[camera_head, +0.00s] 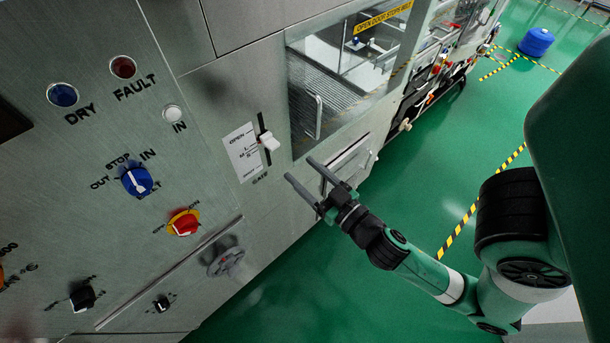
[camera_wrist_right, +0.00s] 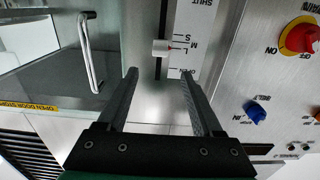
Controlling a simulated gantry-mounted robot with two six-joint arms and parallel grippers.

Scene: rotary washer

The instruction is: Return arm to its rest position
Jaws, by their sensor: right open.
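My right gripper (camera_head: 299,169) is open and empty, in front of the metal machine panel. In the head view its fingertips are just below and right of the white gate slider knob (camera_head: 269,141). In the right wrist view the knob (camera_wrist_right: 161,46) sits beyond the gap between the two fingers (camera_wrist_right: 158,72), and they look apart from it. The knob stands partway along its slot, near the M and L marks, between OPEN and SHUT. My left gripper is not in view.
A windowed door with a handle (camera_head: 319,113) is right of the slider. A blue knob (camera_head: 137,181), red knob (camera_head: 184,223) and handwheel (camera_head: 226,262) project from the panel. Green floor with striped tape (camera_head: 483,198) lies open at right.

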